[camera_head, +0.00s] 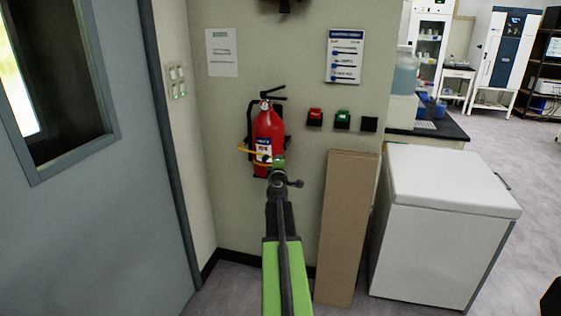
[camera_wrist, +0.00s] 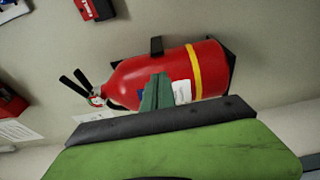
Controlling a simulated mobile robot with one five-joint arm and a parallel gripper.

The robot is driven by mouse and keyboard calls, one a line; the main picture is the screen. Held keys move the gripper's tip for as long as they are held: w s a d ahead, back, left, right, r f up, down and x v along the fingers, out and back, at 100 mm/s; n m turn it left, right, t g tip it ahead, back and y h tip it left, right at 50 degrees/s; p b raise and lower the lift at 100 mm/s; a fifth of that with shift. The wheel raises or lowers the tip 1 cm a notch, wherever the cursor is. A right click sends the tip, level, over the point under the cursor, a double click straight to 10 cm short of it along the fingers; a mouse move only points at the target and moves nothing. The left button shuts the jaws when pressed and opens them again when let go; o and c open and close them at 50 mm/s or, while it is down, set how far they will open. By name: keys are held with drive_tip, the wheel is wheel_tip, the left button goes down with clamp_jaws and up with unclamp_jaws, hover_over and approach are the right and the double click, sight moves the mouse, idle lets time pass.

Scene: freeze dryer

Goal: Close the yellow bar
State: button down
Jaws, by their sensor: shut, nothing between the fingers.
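The yellow bar (camera_head: 244,149) is a thin band at the red fire extinguisher (camera_head: 268,130) on the wall. In the head view one end juts out left of the extinguisher, and the other end passes behind my gripper. In the wrist view the yellow bar (camera_wrist: 194,72) crosses the lower body of the extinguisher (camera_wrist: 150,76), which appears lying sideways. My gripper (camera_head: 278,161) is in front of the extinguisher's lower right part, shut and empty. In the wrist view the fingers (camera_wrist: 157,90) overlap the extinguisher's label. I cannot tell whether they touch it.
A cardboard box (camera_head: 345,230) leans on the wall right of my arm, beside a white chest (camera_head: 440,225). Red (camera_head: 315,117) and green (camera_head: 342,119) buttons are on the wall to the right. A grey door (camera_head: 90,190) stands at the left.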

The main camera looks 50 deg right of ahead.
drive_tip(key=shift+w, duration=0.3)
idle(0.9)
